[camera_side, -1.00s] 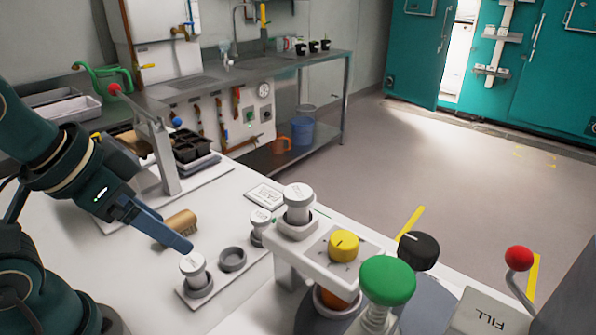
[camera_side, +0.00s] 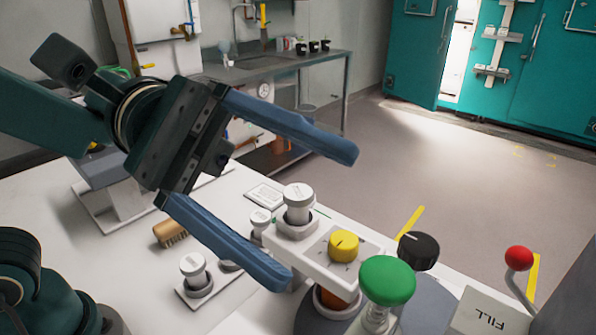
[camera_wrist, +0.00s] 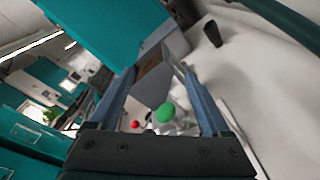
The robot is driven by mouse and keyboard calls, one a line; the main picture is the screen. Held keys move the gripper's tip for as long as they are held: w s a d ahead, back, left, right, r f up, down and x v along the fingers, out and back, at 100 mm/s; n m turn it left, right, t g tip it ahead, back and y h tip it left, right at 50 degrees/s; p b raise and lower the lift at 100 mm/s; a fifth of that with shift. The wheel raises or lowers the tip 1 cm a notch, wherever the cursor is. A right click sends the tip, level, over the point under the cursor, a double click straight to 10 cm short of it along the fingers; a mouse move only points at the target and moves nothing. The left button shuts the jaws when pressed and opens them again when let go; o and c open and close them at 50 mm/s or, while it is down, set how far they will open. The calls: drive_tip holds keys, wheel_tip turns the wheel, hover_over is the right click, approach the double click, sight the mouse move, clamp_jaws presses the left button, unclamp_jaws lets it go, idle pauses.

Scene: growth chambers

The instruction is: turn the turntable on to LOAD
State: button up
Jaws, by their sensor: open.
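A grey-blue round disc, which looks like the turntable (camera_side: 432,303), lies low at the front right of the side view, partly hidden. An orange-brown pot (camera_side: 335,299) stands at its left part, under the white station arm. The green round knob (camera_side: 387,280), the black knob (camera_side: 419,250) and the yellow dial (camera_side: 344,246) are above or beside it. No LOAD mark is readable. My gripper (camera_side: 315,216) is wide open and empty, raised above the bench left of the knobs. In the wrist view the green knob (camera_wrist: 165,112) shows between its fingers (camera_wrist: 160,85).
A red ball lever (camera_side: 519,258) stands right, beside a FILL plate (camera_side: 492,317). White-capped bottles (camera_side: 298,205) (camera_side: 193,268) stand on the bench near my lower finger. A wooden-handled brush (camera_side: 171,234) lies left.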

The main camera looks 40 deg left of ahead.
sight(399, 247)
drive_tip(key=w+f+n+t+h, duration=0.1)
drive_tip(key=w+f+n+t, duration=0.1)
drive_tip(key=w+n+t, duration=0.75)
drive_tip(key=w+f+n+y, duration=0.1)
drive_tip(key=f+n, duration=0.1)
drive_tip(key=f, duration=0.1)
drive_tip(key=w+d+f+n+y, duration=0.1)
drive_tip(key=f+n, duration=0.1)
drive_tip(key=f, duration=0.2)
drive_tip(key=w+d+f+n+y, duration=0.1)
drive_tip(key=f+n, duration=0.1)
drive_tip(key=f, duration=0.2)
drive_tip(key=shift+w, duration=0.1)
drive_tip(key=shift+x, duration=2.1)
drive_tip(key=shift+w, duration=0.1)
clamp_jaws()
